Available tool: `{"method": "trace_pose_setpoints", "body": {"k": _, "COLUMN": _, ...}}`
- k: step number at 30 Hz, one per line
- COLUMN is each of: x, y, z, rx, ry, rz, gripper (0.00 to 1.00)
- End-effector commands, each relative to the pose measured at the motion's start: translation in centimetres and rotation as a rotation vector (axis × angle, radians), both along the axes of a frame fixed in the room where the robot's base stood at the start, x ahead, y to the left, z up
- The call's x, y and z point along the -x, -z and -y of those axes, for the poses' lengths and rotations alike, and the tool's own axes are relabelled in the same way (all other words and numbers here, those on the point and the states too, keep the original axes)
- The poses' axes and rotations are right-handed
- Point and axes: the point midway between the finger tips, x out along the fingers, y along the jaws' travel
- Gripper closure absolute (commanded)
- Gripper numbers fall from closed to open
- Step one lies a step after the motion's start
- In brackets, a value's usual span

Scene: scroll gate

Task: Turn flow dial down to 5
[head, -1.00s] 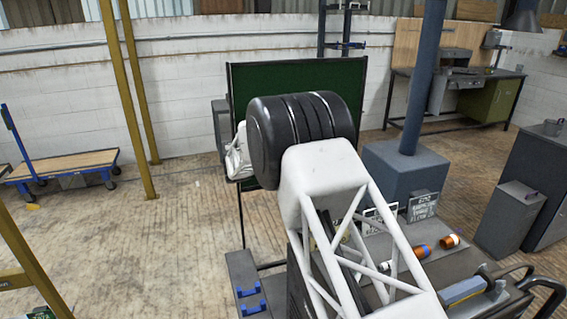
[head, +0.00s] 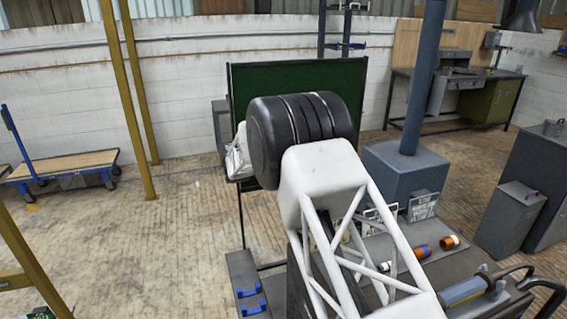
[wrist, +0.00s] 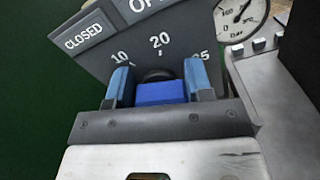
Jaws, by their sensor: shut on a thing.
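The flow dial (wrist: 157,75) shows in the wrist view as a dark round knob, partly hidden behind a blue block-like part. It sits in front of a dark scale plate (wrist: 185,38) marked 10, 20 and another number at the right, partly covered by a finger. My gripper (wrist: 160,88) has one blue-tipped finger on each side of the blue part and is shut on the dial. The dial's pointer and exact setting cannot be made out. In the head view my arm hides the dial.
CLOSED (wrist: 84,36) and OPEN signs sit above the scale. A round gauge (wrist: 240,14) is at the upper right of the wrist view. In the head view, a green board (head: 300,78) stands behind my arm; small orange parts (head: 422,251) lie on the bench to its right.

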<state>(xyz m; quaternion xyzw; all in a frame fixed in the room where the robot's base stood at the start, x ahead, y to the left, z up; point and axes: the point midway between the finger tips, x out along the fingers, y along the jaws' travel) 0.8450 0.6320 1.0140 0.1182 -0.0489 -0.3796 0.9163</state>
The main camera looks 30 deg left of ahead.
Motion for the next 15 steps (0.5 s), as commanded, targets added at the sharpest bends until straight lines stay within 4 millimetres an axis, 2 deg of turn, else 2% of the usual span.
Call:
{"method": "trace_pose_setpoints", "body": {"k": 12, "x": 0.1, "y": 0.06, "z": -0.14, "rx": 0.007, "ry": -0.002, "rz": -0.008, "gripper": 0.77}}
{"method": "trace_pose_setpoints", "body": {"k": 13, "x": 0.11, "y": 0.06, "z": -0.14, "rx": 0.007, "ry": -0.002, "rz": -0.008, "gripper": 0.52}}
{"method": "trace_pose_setpoints", "body": {"k": 15, "x": 0.1, "y": 0.07, "z": -0.14, "rx": 0.007, "ry": -0.002, "rz": -0.008, "gripper": 0.41}}
